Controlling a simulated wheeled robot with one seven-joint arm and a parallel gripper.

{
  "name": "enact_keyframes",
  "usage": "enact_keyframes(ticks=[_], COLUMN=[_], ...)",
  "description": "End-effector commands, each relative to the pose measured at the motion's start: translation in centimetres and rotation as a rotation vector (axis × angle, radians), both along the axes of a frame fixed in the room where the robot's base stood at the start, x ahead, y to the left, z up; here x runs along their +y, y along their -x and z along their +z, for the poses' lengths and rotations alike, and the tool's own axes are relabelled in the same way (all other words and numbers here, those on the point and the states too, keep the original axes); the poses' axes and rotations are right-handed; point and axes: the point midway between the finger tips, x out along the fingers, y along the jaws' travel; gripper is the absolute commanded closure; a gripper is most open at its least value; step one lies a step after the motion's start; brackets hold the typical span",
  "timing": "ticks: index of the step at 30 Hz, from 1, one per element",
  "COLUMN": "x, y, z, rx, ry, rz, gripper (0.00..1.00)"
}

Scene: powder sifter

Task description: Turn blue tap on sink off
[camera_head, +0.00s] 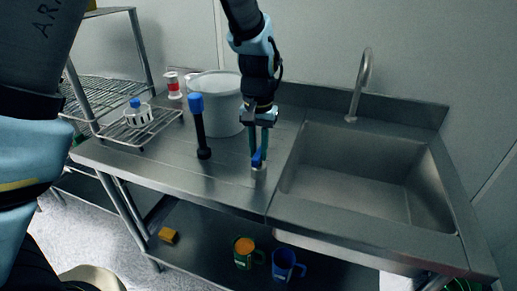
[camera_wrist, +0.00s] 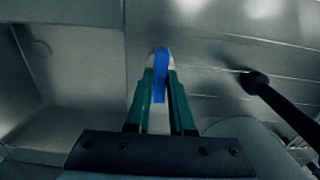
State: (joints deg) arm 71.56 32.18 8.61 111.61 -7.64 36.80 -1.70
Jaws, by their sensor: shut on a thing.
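The small blue tap handle (camera_head: 258,157) sits on a pale base on the steel counter, just left of the sink basin (camera_head: 375,175). My gripper (camera_head: 259,155) reaches straight down and its green fingers are shut on the blue handle. In the wrist view the blue handle (camera_wrist: 160,75) stands between the two fingertips of my gripper (camera_wrist: 161,90), with its pale rounded base showing behind it. The fingers hide part of the handle. The curved steel spout (camera_head: 364,82) rises behind the basin. I see no water coming from it.
A blue-topped black upright tool (camera_head: 199,128) and a white bucket (camera_head: 218,103) stand left of my gripper. A wire rack (camera_head: 150,128) with a blue-capped bottle (camera_head: 137,114) is farther left. Mugs (camera_head: 287,264) stand on the lower shelf (camera_head: 205,262). The basin is empty.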

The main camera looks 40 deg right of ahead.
Motion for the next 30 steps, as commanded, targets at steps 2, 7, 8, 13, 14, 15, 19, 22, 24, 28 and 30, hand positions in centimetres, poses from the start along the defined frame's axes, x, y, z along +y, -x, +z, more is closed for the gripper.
enact_keyframes(ticks=[2,7,8,13,14,15,19,22,24,28,30], x=[-0.1,-0.1,-0.1,-0.1,-0.1,0.0,-0.1,-0.1,-0.1,-0.2,-0.2], y=[-0.1,-0.1,-0.1,0.0,0.0,0.0,0.0,0.0,-0.1,-0.1,-0.1], z=[0.1,0.1,0.1,0.0,0.0,0.0,0.4,1.3,2.5,5.1,6.5], rx=[-0.002,-0.001,-0.001,-0.001,-0.001,-0.001,-0.001,-0.001,-0.003,-0.003,-0.003], ry=[0.005,0.004,0.003,0.002,0.002,0.002,0.004,0.005,0.006,0.009,0.008], rz=[0.001,0.001,0.000,0.000,0.000,0.000,0.000,0.000,0.000,0.000,0.000], gripper=[0.78,0.59,0.55,0.49,0.49,0.49,0.49,0.49,0.49,0.49,0.49])
